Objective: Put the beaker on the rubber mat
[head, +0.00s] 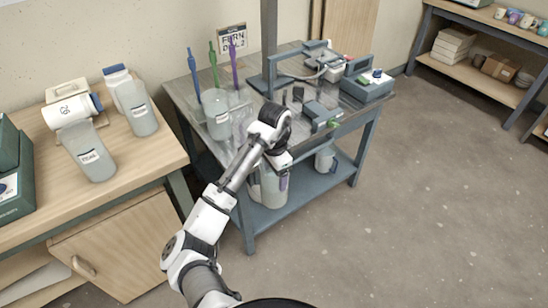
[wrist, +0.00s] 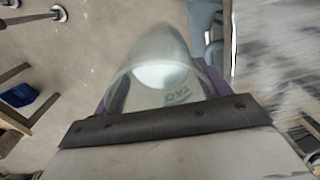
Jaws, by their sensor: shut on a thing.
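My gripper (head: 282,176) is in front of the grey metal table, beside its front edge and below the level of its top. It is shut on a translucent, pale grey vessel, which I take to be the beaker (head: 271,190). In the wrist view the beaker (wrist: 158,50) fills the upper middle, with faint lettering seen through its wall. Purple edges of the fingers show on both sides of it. The dark gripper body hides its near part. I cannot make out a rubber mat for certain in either view.
A wooden bench (head: 150,165) with bottles is at left. The right floor is clear.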

